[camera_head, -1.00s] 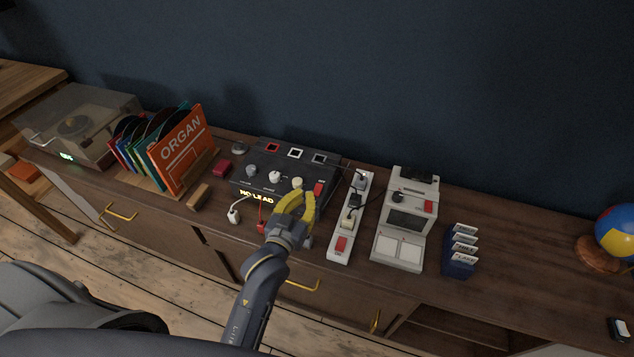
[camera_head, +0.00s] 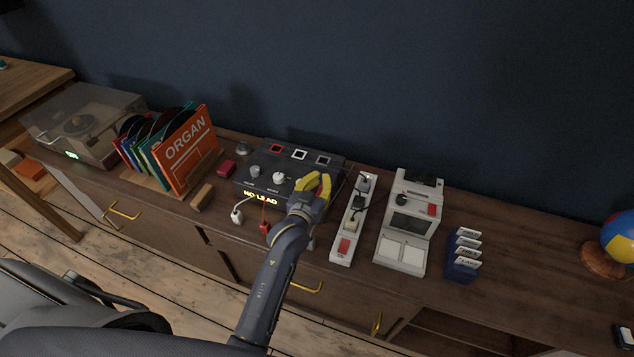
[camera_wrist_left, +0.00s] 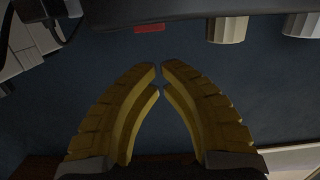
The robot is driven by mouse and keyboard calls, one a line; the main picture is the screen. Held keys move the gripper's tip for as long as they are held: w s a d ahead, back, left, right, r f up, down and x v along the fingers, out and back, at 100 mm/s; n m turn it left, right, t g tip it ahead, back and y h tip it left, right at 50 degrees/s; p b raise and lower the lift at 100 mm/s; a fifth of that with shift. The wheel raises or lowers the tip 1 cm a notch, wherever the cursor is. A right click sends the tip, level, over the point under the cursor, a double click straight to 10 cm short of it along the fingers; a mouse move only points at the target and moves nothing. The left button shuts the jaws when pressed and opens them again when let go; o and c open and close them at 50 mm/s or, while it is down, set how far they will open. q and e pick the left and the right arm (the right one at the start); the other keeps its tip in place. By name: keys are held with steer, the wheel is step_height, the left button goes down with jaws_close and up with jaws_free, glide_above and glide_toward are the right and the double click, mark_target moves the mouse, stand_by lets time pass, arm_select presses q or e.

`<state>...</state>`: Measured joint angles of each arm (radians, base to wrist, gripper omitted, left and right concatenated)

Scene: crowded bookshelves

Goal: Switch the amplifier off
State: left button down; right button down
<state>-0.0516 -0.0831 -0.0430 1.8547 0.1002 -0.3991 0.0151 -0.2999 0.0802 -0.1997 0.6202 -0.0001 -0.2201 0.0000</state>
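The amplifier (camera_head: 262,160) is a dark box on the sideboard with pale knobs, square sockets along its back and a lit "NO LEAD" display. My left gripper (camera_head: 321,178) is over its right end, with its yellow fingers covering the red switch in the head view. In the left wrist view, the red switch (camera_wrist_left: 150,28) lies just beyond the fingertips (camera_wrist_left: 158,67), with a cream knob (camera_wrist_left: 228,28) to its right. The fingertips are drawn together with only a sliver between them, and nothing is held. I cannot tell whether they touch the amplifier.
A white power strip (camera_head: 345,247) with plugs stands close right of the amplifier. Further right are a grey device (camera_head: 401,253) and a blue card holder (camera_head: 461,269). Records (camera_head: 186,150) and a turntable (camera_head: 75,125) stand left. Cables hang at the amplifier's front.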

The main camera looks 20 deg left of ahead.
mark_target(321, 191)
arm_select(q)
steer(key=shift+w+f, duration=0.15)
steer(key=shift+f, duration=0.9)
